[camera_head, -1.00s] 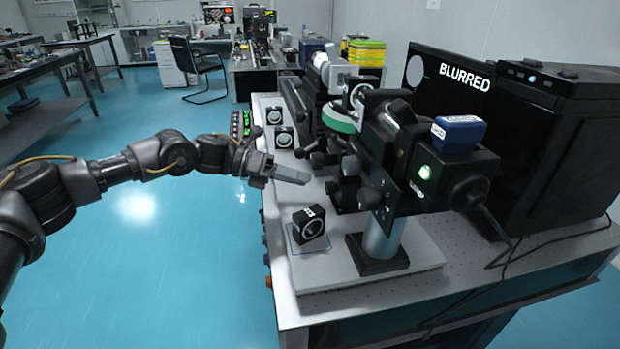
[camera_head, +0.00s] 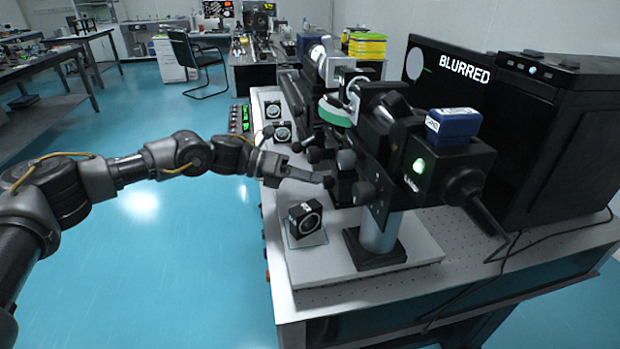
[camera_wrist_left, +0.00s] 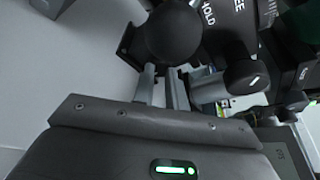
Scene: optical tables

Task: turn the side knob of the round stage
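A dark optical instrument (camera_head: 385,120) with several round black knobs on its side stands on the table. A round part with a green rim (camera_head: 337,113) sits near its middle; I cannot tell for sure that this is the round stage. My left gripper (camera_head: 318,178) reaches in from the left, its fingertips close to a small black knob (camera_head: 329,182) on the lower side. In the left wrist view, a large black ball knob (camera_wrist_left: 173,34) lies just ahead of the two fingers (camera_wrist_left: 163,80). The fingers are a little apart with nothing clearly between them. Contact cannot be told. My right gripper is out of view.
A black cube mount (camera_head: 305,219) stands on the pale base plate left of the support post (camera_head: 380,232). Two more mounts (camera_head: 281,132) stand farther back. A blue-topped box (camera_head: 453,125) and a large black case (camera_head: 545,140) are at right.

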